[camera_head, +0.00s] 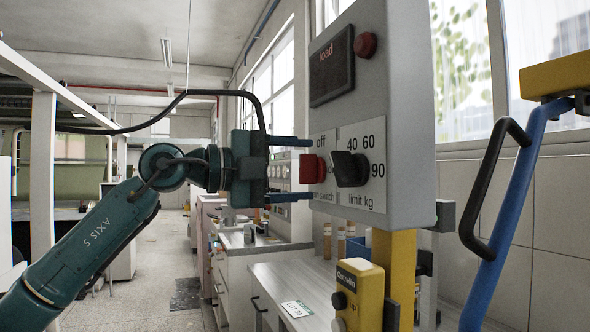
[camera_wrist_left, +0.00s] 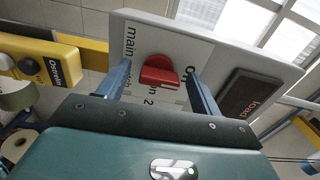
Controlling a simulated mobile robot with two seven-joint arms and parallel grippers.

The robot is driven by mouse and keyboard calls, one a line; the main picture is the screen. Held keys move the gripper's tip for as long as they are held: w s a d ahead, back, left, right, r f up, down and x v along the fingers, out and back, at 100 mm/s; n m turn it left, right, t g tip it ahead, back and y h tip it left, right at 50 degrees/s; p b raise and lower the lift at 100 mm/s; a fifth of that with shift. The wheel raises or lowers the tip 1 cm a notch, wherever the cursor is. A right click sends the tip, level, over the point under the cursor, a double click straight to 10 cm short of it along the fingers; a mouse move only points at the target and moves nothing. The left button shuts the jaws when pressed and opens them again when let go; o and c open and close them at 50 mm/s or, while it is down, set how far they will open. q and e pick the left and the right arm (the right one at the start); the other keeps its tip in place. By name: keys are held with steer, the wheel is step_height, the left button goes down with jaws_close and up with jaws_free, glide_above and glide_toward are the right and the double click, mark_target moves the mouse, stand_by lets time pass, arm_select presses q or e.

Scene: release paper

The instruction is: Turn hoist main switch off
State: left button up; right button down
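The red main switch knob (camera_head: 312,168) sits on the left part of the grey hoist control box (camera_head: 398,120), by labels reading "off" and "switch". In the left wrist view the red knob (camera_wrist_left: 160,74) shows between the fingers. My left gripper (camera_head: 300,168) is open, with one blue finger above the knob and one below it. The fingers reach close to the panel; whether they touch the knob I cannot tell. In the left wrist view the left gripper (camera_wrist_left: 163,92) has a gap on both sides of the knob. My right gripper is not in view.
A black limit dial (camera_head: 349,169) is right of the switch, below a dark load display (camera_head: 331,67) and a red button (camera_head: 365,45). A yellow pendant (camera_head: 357,295) hangs below the box. A blue bar (camera_head: 510,200) stands at right. The aisle at left is clear.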

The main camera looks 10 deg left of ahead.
arm_select(q)
steer(key=b+v, duration=0.2)
steer(key=v, duration=1.1)
